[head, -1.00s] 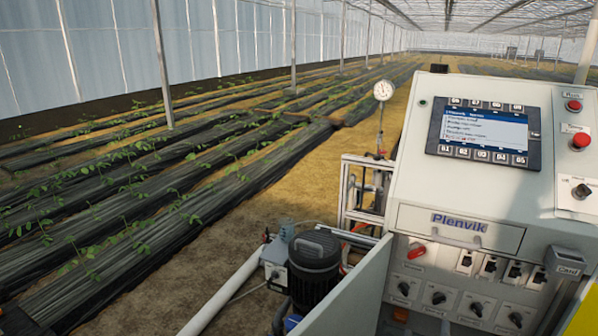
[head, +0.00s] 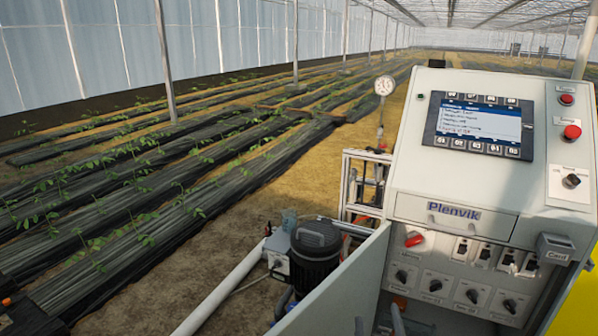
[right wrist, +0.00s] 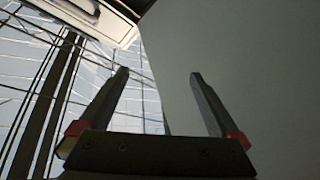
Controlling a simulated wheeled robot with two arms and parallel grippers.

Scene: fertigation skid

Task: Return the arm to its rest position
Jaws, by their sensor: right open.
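My right gripper (right wrist: 159,74) shows in the right wrist view. Its two dark fingers with red bases stand well apart, with nothing held between them. A large plain grey surface (right wrist: 255,75) fills the right of that view behind the fingers; I cannot tell how far off it is. I cannot make out the right gripper in the head view. At the lower left corner of the head view a dark shape with an orange spot shows, perhaps part of my left arm. No left gripper can be made out.
The pale Plenvik control cabinet (head: 408,150) stands at the right with a screen (head: 478,126), knobs and red buttons. An open panel (head: 335,290) juts out at its lower left. A dark pump motor (head: 315,252), white pipe (head: 222,292) and gauge (head: 384,85) stand beside it. Crop rows lie left.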

